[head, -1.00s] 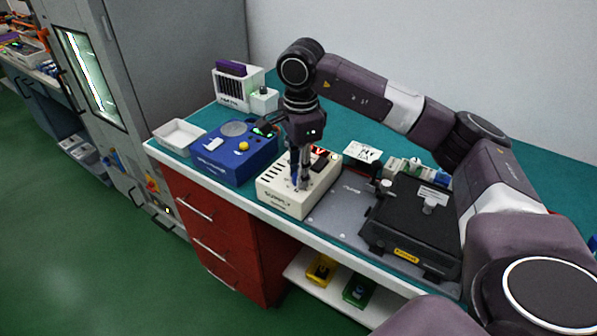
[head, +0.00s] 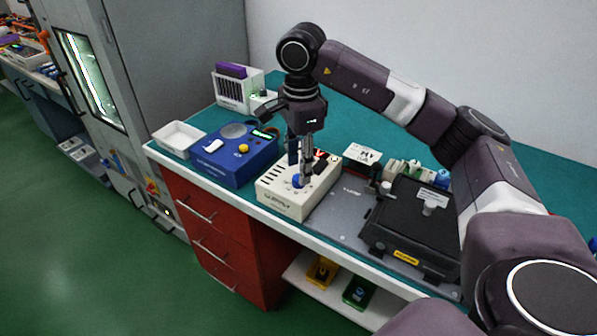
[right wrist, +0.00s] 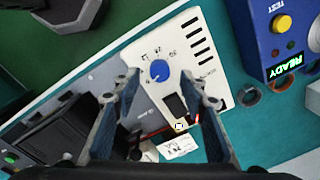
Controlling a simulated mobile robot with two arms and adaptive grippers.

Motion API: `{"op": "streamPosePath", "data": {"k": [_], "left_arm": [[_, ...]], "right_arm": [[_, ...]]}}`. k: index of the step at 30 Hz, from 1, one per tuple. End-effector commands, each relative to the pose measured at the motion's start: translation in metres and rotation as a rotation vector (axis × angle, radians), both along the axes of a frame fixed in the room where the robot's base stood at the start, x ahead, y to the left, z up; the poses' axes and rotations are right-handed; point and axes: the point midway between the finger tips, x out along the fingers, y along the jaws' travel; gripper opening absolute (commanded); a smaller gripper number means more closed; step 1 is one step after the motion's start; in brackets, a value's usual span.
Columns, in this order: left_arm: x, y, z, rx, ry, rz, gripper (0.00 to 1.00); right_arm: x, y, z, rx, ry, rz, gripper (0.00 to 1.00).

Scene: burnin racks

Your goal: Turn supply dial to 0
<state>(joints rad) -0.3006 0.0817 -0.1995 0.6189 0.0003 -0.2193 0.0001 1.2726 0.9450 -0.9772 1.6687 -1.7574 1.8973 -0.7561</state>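The supply (head: 290,203) is a cream box with slots, a display and a blue dial (head: 297,181) on its top. In the right wrist view the blue dial (right wrist: 159,70) shows fully, with printed marks around it, on the cream supply panel (right wrist: 205,75). My right gripper (head: 303,172) points down over the supply. In the right wrist view its two fingers (right wrist: 165,92) are spread apart with nothing between them, and the dial lies beyond the fingertips, not gripped. My left gripper is in neither current view.
A blue tester (head: 235,155) with a yellow button stands left of the supply; its display reads READY in the right wrist view. A black fixture (head: 410,230) stands to the right. A white tray (head: 178,137) and a white rack (head: 232,92) are further left.

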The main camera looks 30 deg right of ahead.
Motion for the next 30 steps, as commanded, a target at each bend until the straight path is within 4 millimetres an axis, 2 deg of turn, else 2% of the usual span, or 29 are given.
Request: {"op": "streamPosePath", "data": {"k": [1, 6, 12, 18, 30], "left_arm": [[0.000, -0.001, 0.000, -0.001, -0.001, 0.000, 0.40], [0.001, -0.001, 0.000, -0.001, -0.001, 0.000, 0.40], [0.001, -0.002, 0.000, -0.001, -0.001, 0.000, 0.40], [0.001, -0.002, 0.000, -0.002, -0.001, 0.000, 0.40], [0.001, -0.002, 0.000, -0.002, -0.001, 0.000, 0.40]], "right_arm": [[0.001, 0.001, 0.013, 0.002, -0.005, 0.000, 0.40], [-0.001, 0.001, 0.053, 0.001, -0.005, 0.000, 0.40], [-0.003, 0.001, 0.079, -0.001, -0.003, 0.001, 0.40], [-0.004, 0.001, 0.090, 0.000, -0.001, 0.001, 0.40], [-0.004, 0.001, 0.091, 0.000, 0.000, 0.000, 0.40]]}}
